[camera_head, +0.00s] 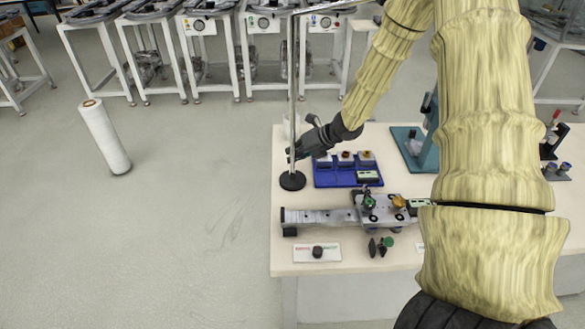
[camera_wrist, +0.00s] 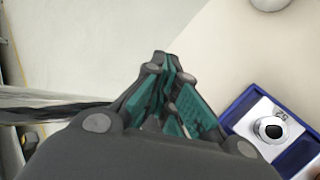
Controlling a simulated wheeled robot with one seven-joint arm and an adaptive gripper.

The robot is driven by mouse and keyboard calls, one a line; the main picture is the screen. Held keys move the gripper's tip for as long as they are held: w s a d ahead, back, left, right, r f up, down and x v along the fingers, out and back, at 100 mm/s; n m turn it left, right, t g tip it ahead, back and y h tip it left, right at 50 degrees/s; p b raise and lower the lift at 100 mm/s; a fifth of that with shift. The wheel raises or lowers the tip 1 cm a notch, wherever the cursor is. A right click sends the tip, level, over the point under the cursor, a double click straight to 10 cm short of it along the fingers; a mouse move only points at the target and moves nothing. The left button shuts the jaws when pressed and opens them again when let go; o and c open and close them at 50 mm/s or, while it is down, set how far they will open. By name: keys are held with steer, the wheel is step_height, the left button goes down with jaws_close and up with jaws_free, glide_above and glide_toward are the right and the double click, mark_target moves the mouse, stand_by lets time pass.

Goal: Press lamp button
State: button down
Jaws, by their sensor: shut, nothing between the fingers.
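The lamp's thin grey pole (camera_head: 293,90) rises from a round black base (camera_head: 292,181) at the table's left edge. I cannot make out a button on it. A white plate (camera_head: 301,254) with red and green marks and a dark knob (camera_head: 318,251) lies at the table's front left; I cannot tell whether it belongs to the lamp. My gripper (camera_head: 293,155) is shut and empty, beside the lower pole above the base; I cannot tell whether it touches the pole. In the wrist view, its green-padded fingers (camera_wrist: 165,65) meet at the tips.
A blue tray (camera_head: 320,178) with small blocks sits right of the gripper; its corner shows in the wrist view (camera_wrist: 240,118). A rail fixture (camera_head: 325,216) lies in front of it. A teal stand (camera_head: 405,137) is farther right. Open floor is left of the table (camera_head: 385,262).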

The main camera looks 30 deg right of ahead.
steer(key=shift+r+p, duration=1.1)
steer(key=shift+r, duration=1.05)
